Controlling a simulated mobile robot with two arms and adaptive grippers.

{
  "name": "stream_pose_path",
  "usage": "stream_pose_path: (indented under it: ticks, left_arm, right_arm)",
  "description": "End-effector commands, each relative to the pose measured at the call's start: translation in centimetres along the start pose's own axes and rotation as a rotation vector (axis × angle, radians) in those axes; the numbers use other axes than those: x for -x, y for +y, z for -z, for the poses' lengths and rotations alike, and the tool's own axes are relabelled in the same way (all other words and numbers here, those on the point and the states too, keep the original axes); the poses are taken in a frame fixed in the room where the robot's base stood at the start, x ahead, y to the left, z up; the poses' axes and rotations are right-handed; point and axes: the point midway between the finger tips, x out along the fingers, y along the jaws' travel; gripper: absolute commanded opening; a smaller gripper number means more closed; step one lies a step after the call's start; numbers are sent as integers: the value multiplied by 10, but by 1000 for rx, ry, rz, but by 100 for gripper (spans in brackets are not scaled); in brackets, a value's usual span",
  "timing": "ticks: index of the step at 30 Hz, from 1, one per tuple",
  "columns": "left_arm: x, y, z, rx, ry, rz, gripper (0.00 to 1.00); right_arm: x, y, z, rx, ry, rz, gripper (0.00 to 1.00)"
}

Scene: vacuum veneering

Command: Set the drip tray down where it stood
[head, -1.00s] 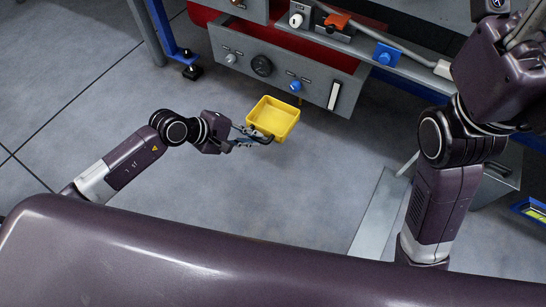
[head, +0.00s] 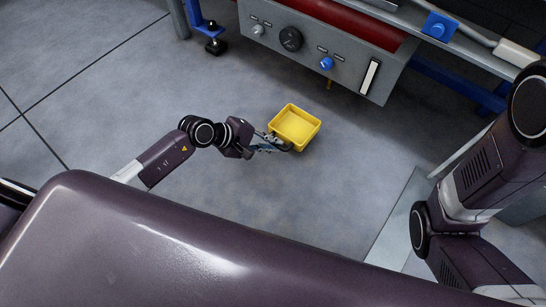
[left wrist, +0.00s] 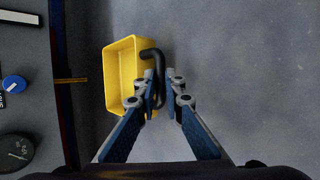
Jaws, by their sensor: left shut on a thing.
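The yellow drip tray (head: 296,126) is an open square box, upright and empty as far as I see. It is over the grey floor in front of the machine's panel. I cannot tell whether its underside touches the floor. My left gripper (head: 277,145) is at its near lower side, shut on its black bent handle. In the left wrist view, the fingers (left wrist: 160,90) close around the handle (left wrist: 153,56), with the tray (left wrist: 112,72) just left of them. My right gripper is out of view; only my right arm shows.
The grey panel (head: 300,55) with knobs and a blue valve (head: 326,63) stands behind the tray. A small brass spout (head: 330,84) hangs under it. A blue table leg (head: 197,18) is at upper left. Floor (head: 120,90) around the tray is clear.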

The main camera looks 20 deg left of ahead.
Motion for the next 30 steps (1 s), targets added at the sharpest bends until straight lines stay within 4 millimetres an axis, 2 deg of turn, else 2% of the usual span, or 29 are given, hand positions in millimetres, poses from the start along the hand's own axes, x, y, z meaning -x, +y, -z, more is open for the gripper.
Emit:
stream_pose_path:
  ticks: [7, 15, 26, 27, 30]
  left_arm:
    - [-11, -10, 4, 0, -1, -2, 0]
    - [-35, -34, 13, 1, -2, -2, 0]
    - [-36, -36, 14, -1, -1, -1, 0]
    - [-36, -36, 14, -1, -1, 0, 11]
    - [-36, -36, 14, 0, -1, 0, 22]
  right_arm:
    - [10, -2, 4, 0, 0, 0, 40]
    - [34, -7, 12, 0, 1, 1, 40]
    - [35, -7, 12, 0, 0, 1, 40]
    - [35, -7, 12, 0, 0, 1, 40]
    - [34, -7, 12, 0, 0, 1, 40]
